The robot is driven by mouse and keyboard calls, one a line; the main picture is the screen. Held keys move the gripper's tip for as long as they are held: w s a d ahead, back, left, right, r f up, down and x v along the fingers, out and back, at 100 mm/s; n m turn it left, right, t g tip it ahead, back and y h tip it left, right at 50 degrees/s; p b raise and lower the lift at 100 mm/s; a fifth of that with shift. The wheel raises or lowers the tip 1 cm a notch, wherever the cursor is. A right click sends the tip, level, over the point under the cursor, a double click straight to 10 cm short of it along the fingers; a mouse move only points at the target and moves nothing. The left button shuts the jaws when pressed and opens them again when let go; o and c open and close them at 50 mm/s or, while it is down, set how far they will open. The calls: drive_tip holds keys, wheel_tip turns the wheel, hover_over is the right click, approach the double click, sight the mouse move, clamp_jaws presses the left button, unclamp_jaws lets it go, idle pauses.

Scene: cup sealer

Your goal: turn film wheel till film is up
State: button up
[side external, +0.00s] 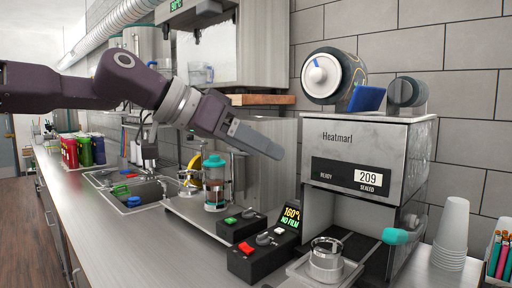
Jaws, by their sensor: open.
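The cup sealer (372,150) is a metal box marked "Heatmarl" with a lit panel reading "READY" and "209 SEALED". On its top sits a large dark roll with a white hub (321,76) and a blue mark, likely the film wheel. A smaller grey wheel (401,92) sits to its right, with a blue piece (367,99) between them. A small display (290,217) reads "160°" and "NO FILM". My gripper (279,154) is open, left of the sealer and lower than the roll, apart from both. It is seen edge-on, so the gap between its fingers is hidden.
A clear cup (326,262) sits in the sealer's tray beside a teal-ended handle (396,236). Stacked white cups (452,235) stand at right. A teal-lidded jar (214,185) stands below my gripper.

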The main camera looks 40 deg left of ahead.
drive_tip(key=shift+s, duration=0.1)
drive_tip(key=n+t+y, duration=0.2)
drive_tip(key=t+y, duration=0.2)
drive_tip(key=t, duration=0.7)
approach(315, 77)
drive_tip(key=x, duration=0.8)
drive_tip(key=shift+a+r, duration=0.1)
drive_tip(key=shift+c, duration=0.2)
clamp_jaws()
